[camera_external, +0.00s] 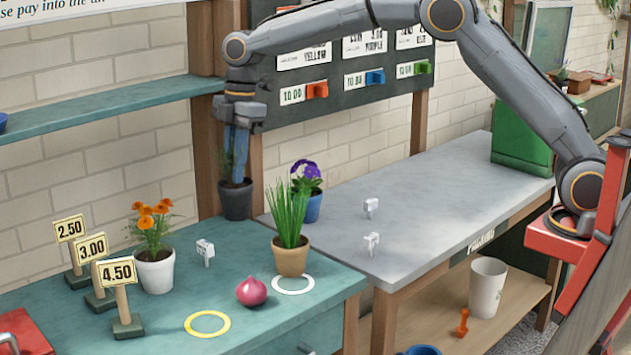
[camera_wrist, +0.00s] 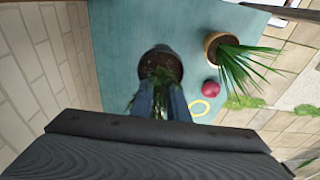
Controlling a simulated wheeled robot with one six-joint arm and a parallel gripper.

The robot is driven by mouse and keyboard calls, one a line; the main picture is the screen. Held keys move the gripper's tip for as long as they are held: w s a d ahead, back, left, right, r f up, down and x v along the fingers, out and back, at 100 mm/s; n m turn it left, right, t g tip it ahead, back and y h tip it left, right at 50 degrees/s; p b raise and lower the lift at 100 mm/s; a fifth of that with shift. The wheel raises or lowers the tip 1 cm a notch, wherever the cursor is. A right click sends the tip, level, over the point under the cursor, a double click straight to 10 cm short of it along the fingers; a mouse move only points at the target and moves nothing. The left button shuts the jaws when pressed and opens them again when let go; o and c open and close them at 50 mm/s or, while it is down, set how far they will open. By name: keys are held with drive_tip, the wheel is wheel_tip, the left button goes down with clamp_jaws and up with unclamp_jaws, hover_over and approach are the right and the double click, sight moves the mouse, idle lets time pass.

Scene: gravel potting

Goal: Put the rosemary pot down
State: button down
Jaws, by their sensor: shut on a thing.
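The rosemary pot (camera_external: 236,201) is dark grey with green sprigs. It is at the back of the teal table (camera_external: 215,262), upright. I cannot tell whether its base touches the table. My gripper (camera_external: 236,178) points down from above, its blue fingers shut around the plant, which they partly hide. In the wrist view the rosemary pot (camera_wrist: 160,66) shows with dark soil just beyond the fingertips (camera_wrist: 160,86). A yellow ring (camera_external: 208,323) lies empty near the front of the table.
An orange-flowered white pot (camera_external: 155,270), a small white tag (camera_external: 205,252) and price signs (camera_external: 91,248) stand to the left. A purple-flowered blue pot (camera_external: 311,206) stands behind the grass. The grey table (camera_external: 420,205) is mostly clear.

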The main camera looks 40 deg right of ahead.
drive_tip(key=shift+r, duration=0.45)
drive_tip(key=shift+d, duration=0.25)
drive_tip(key=s+d+f+p, duration=0.1)
drive_tip(key=s+d+f, duration=0.1)
drive_tip(key=d, duration=1.2)
drive_tip(key=s+d+f+p, duration=0.1)
drive_tip(key=d+p, duration=0.1)
drive_tip(key=d, duration=1.1)
drive_tip(key=s+d+f+p, duration=0.1)
drive_tip(key=s+d, duration=0.5)
drive_tip(key=d, duration=0.2)
drive_tip(key=s+d+f, duration=0.2)
drive_tip(key=s+d, duration=0.4)
drive_tip(key=d, duration=0.2)
wheel_tip(320, 180, down, 10)
drive_tip(key=p, duration=0.3)
drive_tip(key=shift+d, duration=0.25)
